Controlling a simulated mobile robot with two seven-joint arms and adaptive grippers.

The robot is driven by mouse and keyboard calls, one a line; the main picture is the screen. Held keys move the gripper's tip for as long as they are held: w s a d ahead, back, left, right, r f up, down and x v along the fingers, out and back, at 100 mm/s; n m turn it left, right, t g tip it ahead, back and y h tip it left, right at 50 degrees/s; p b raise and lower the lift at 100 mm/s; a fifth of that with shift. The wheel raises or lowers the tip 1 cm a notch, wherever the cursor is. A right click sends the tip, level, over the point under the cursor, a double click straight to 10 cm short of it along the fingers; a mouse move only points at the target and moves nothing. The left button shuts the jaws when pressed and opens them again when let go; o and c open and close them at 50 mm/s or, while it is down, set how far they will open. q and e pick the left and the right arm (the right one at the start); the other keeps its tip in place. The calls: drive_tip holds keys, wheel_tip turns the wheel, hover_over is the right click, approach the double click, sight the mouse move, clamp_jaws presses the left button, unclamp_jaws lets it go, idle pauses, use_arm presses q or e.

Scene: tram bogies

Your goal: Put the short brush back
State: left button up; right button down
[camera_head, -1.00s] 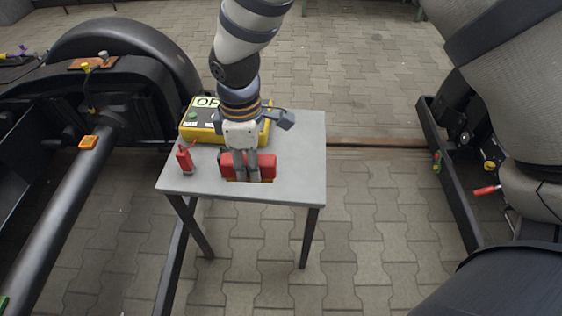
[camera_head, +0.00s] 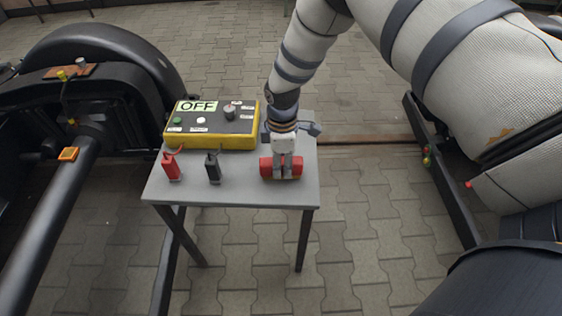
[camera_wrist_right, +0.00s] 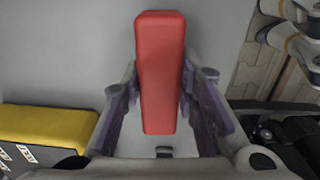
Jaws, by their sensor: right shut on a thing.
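A red block-shaped thing (camera_head: 267,167), which I take to be the short brush, is at the right front of the small grey table (camera_head: 235,193). No bristles show. My right gripper (camera_head: 285,174) points down and is shut on it, with red showing on both sides of the fingers. In the right wrist view the red bar (camera_wrist_right: 160,70) lies lengthwise between the two fingers (camera_wrist_right: 162,112). I cannot tell whether it touches the tabletop. My left gripper is not in view.
A yellow box (camera_head: 215,125) with an OFF display stands at the table's back left. A red clip (camera_head: 171,166) and a black clip (camera_head: 213,168) stand before it. A bogie with a black wheel (camera_head: 110,55) is at left. The tabletop's front strip is clear.

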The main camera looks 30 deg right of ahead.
drive_tip(key=shift+f, duration=0.1)
drive_tip(key=c, duration=1.2)
unclamp_jaws()
drive_tip(key=shift+c, duration=0.2)
